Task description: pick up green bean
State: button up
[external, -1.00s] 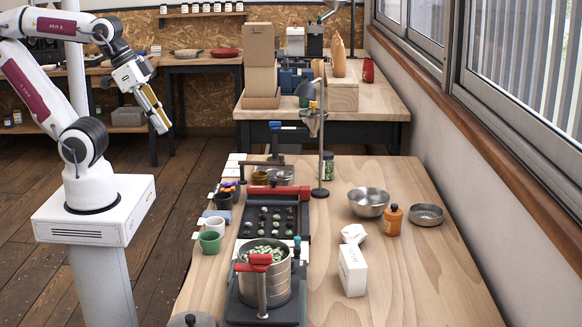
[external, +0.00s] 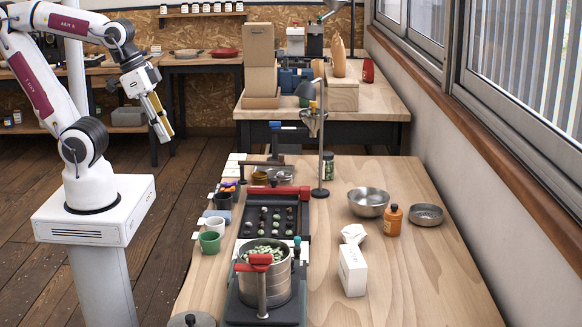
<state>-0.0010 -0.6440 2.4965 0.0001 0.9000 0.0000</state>
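Pale green beans (external: 265,250) fill the top of a round metal drum (external: 265,284) near the front of the wooden bench. Several small round beans, some dark and some pale or greenish, sit in rows on a black tray (external: 263,237) just behind the drum; they are too small to tell which is the green one. My gripper (external: 162,128) hangs in the air left of the bench, pointing down and to the right, well apart from the drum and tray. No bean shows at its fingertips, and its opening is unclear at this angle.
Green (external: 210,242) and white cups stand left of the tray. A red bar (external: 280,191) crosses the tray's far end; a thin upright post (external: 321,140) stands behind. A metal bowl (external: 368,202), orange bottle (external: 393,219) and white box (external: 352,270) stand right. The right front is clear.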

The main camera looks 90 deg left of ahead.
jog(key=w+a+f+m+g+y, duration=0.1)
jog(key=w+a+f+m+g, duration=0.2)
jog(key=w+f, duration=0.35)
jog(key=m+y, duration=0.2)
jog(key=m, duration=1.9)
send_near(261, 233)
jog(key=shift+s+a, duration=0.35)
jog(key=shift+a, duration=0.25)
jog(key=shift+r+m, duration=0.1)
jog(key=shift+m, duration=0.2)
jog(key=shift+x, duration=1.35)
jog(key=shift+w, duration=0.1)
